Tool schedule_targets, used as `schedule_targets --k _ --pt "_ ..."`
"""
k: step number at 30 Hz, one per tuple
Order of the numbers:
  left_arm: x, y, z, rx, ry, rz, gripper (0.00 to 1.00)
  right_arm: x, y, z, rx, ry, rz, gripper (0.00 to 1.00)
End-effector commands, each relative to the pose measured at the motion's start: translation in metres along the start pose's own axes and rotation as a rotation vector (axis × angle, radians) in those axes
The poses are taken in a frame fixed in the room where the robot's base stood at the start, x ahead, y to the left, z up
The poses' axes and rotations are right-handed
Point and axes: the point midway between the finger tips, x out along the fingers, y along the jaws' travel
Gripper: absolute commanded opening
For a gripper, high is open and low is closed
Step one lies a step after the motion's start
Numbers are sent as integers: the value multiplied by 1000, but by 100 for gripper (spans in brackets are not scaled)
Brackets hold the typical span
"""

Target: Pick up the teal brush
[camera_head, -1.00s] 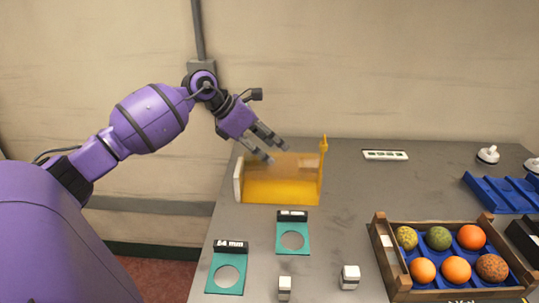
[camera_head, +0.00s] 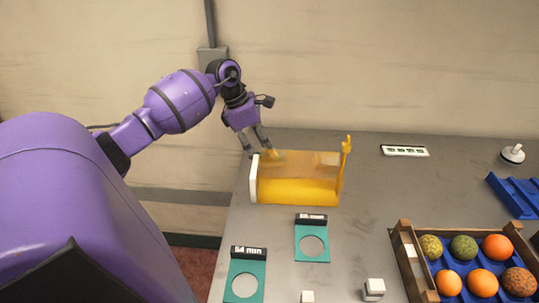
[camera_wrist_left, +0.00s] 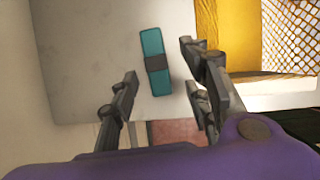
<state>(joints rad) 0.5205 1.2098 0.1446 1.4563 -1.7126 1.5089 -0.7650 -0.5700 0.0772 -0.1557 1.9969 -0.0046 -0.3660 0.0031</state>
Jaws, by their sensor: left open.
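The teal brush (camera_wrist_left: 155,62) shows in the left wrist view as a teal bar with a dark band across its middle. It lies on the grey table near an edge, beside the yellow holder. My left gripper (camera_wrist_left: 165,85) is open, with a finger on each side of the brush in that view; I cannot tell how high it is above it. In the head view my left gripper (camera_head: 259,148) is behind the yellow holder's left end, and the brush is hidden there. My right gripper is not in view.
The yellow translucent holder (camera_head: 300,190) with a white end plate stands close to the left gripper. Teal gauge plates (camera_head: 312,258) with round holes lie in front. A wooden crate (camera_head: 405,240) of fruit stands at the right.

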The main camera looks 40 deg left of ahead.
Motion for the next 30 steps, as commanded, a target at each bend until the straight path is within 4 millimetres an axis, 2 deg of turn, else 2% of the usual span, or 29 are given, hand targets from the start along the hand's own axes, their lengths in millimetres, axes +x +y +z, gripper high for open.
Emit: schedule_targets --k 3,7,16,26,30 --pt "16 2 8 -1 -8 -1 44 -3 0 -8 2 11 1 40" --pt "33 2 6 0 -4 -1 44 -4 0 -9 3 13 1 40" --pt "40 2 5 0 -1 0 44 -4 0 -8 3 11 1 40" --pt "39 2 4 -1 -1 0 2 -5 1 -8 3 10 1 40" --pt "39 2 5 0 -1 1 0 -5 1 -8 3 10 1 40"
